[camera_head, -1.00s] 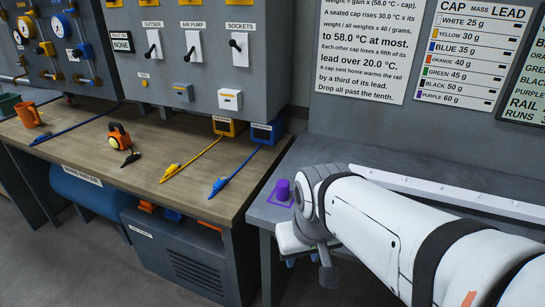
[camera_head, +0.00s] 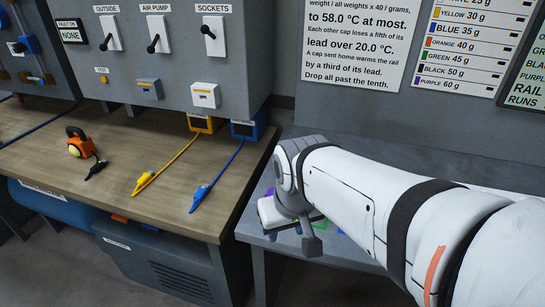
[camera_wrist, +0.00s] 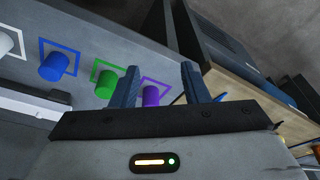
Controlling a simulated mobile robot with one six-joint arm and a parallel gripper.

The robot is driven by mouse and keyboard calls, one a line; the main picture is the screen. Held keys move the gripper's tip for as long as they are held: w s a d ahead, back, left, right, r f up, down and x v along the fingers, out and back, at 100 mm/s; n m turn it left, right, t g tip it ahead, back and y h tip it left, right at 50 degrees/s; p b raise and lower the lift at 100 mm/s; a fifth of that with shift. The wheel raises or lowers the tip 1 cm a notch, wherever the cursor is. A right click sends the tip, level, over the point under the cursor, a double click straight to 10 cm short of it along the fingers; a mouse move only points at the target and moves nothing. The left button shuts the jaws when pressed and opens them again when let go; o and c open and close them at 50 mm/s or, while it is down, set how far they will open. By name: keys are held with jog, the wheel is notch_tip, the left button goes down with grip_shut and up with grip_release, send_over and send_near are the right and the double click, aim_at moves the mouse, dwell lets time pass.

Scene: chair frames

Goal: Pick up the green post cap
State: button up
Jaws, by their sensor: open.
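The green post cap (camera_wrist: 105,84) stands on the grey bench inside a green outlined square, just left of my left finger in the wrist view. My gripper (camera_wrist: 160,68) is open, with nothing between its two blue fingers. The purple cap (camera_wrist: 151,95) shows between and beyond the fingers, in its own purple square. In the head view my wrist hides most of the caps; a bit of green marking (camera_head: 320,225) shows just right of it.
A pale rail (camera_wrist: 30,104) lies close by. The wooden workbench (camera_head: 120,170) with yellow and blue leads adjoins the grey bench.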

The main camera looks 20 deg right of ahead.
jog(key=shift+o, duration=0.7)
jog(key=shift+w+d+r, duration=0.1)
jog(key=shift+w+d, duration=0.1)
jog(key=shift+w, duration=0.1)
jog(key=o, duration=0.3)
jog(key=w+d+g+p, duration=0.1)
jog(key=w+d+p, duration=0.1)
jog(key=w+d, duration=0.4)
jog(key=shift+w+d+g, duration=0.3)
jog(key=shift+w, duration=0.35)
jog(key=shift+n+g, duration=0.4)
jog(key=shift+g, duration=0.1)
jog(key=w+d, duration=0.1)
jog(key=d, duration=0.1)
jog(key=w+d+f+p, duration=0.1)
jog(key=d, duration=0.1)
jog(key=w+d+f, duration=0.1)
jog(key=w+d, duration=0.1)
jog(key=shift+w+f+p, duration=0.1)
jog(key=shift+f+p, duration=0.15)
jog(key=shift+p, duration=0.05)
jog(key=shift+d+f, duration=0.1)
jog(key=shift+f, duration=0.25)
jog(key=shift+w+a+f+p, duration=0.15)
jog(key=shift+f+p, duration=0.1)
jog(key=shift+f, duration=1.6)
jog(key=shift+a+f+p, duration=0.1)
jog(key=shift+f+p, duration=0.1)
jog(key=shift+f, duration=1.6)
